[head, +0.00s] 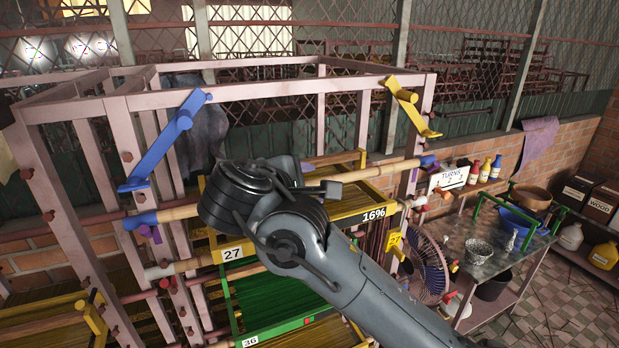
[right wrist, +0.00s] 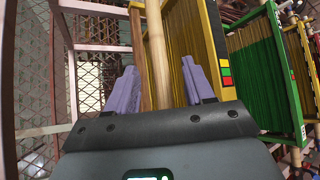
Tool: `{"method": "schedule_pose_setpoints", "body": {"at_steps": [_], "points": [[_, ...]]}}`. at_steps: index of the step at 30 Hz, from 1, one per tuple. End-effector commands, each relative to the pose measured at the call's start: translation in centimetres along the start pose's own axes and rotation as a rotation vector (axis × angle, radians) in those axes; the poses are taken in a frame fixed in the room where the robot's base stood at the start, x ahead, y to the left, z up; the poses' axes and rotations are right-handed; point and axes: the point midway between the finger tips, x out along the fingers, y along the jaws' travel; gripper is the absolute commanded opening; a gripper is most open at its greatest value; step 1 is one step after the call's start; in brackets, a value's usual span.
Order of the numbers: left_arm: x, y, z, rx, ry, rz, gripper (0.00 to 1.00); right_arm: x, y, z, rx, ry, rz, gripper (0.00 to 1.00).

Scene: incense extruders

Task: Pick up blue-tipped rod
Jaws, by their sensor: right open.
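The blue-tipped rod (head: 375,172) is a pale bamboo pole lying across the pink frame. Its blue left end (head: 140,221) rests near the left post, and a bluish-purple end shows by the right post. My right wrist hides its middle in the head view. In the right wrist view a bamboo pole (right wrist: 157,50) runs lengthwise between the two purple fingers of my right gripper (right wrist: 158,80). The fingers are open, one on each side of the pole, with a gap visible on both sides. My left gripper is not in view.
Yellow rack 27 (head: 345,219) and a green rack (head: 262,329) hang below the rod. A blue bracket (head: 165,148) and a yellow bracket (head: 403,97) are fixed to the frame. A fan (head: 424,268) and side table (head: 487,262) stand at right.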

Motion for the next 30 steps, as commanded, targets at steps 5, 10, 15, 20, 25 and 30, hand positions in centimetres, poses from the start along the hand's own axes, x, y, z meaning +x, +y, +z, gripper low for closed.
{"method": "schedule_pose_setpoints", "body": {"at_steps": [5,10,15,20,25,30], "points": [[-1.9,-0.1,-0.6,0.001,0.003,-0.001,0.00,2.0,0.3,0.2,-0.001,-0.002,-0.002,0.53],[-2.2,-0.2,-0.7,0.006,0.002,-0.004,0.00,3.0,0.2,0.1,0.000,0.000,0.000,0.53],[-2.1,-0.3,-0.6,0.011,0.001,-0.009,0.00,3.1,0.1,0.0,0.000,0.001,0.001,0.53],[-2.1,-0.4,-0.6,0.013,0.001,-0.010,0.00,3.0,0.1,0.0,0.000,0.001,0.001,0.36],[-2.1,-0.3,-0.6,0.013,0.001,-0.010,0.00,3.0,0.1,0.0,0.000,0.001,0.001,0.10],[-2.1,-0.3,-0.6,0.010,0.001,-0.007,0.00,3.0,0.1,0.0,0.000,0.001,0.001,0.00]]}}
